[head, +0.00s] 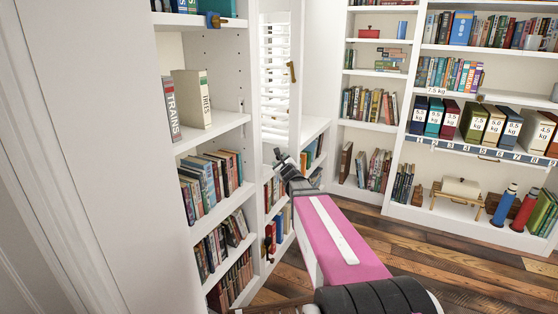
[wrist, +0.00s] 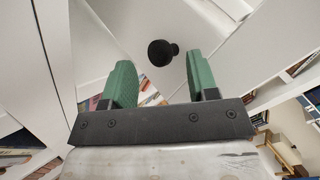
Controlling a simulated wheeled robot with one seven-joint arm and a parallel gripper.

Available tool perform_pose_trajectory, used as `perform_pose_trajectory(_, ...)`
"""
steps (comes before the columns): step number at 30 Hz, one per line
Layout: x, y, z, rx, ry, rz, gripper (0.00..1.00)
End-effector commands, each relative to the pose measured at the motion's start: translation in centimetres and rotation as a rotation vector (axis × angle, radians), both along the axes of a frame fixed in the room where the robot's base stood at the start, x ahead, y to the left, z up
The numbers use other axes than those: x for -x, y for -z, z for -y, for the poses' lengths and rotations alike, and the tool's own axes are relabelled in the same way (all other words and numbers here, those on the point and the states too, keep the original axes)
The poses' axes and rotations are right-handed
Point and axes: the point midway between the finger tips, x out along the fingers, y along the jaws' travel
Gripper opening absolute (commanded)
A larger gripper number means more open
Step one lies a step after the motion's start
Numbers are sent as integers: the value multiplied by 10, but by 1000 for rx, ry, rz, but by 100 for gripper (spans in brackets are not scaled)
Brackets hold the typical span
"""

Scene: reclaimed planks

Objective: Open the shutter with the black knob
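The black knob (wrist: 160,52) stands out from a white panel (wrist: 215,20) in the wrist view. My gripper (wrist: 161,66) is open, with one green finger to each side of the knob as seen in the picture. The knob shows clear of both fingers, and I cannot tell how far beyond the tips it is. In the head view my gripper (head: 284,160) is small and dark, at the low end of the white louvred shutter (head: 274,80). I cannot make out the knob surely there.
A brass handle (head: 291,72) is on a white panel beside the louvres. A tall white bookcase (head: 214,125) stands close on the left. Shelves with books and labelled weight boxes (head: 473,122) line the back right. The plank floor (head: 440,250) is clear on the right.

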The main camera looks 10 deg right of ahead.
Motion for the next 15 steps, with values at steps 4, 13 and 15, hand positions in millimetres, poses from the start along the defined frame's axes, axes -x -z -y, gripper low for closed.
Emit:
perform_pose_trajectory(4, 35, -2, 2, 1, 0, 2, 54)
perform_pose_trajectory(13, 71, -2, 4, 2, -3, 4, 54)
perform_pose_trajectory(15, 71, -2, 4, 2, -4, 5, 54)
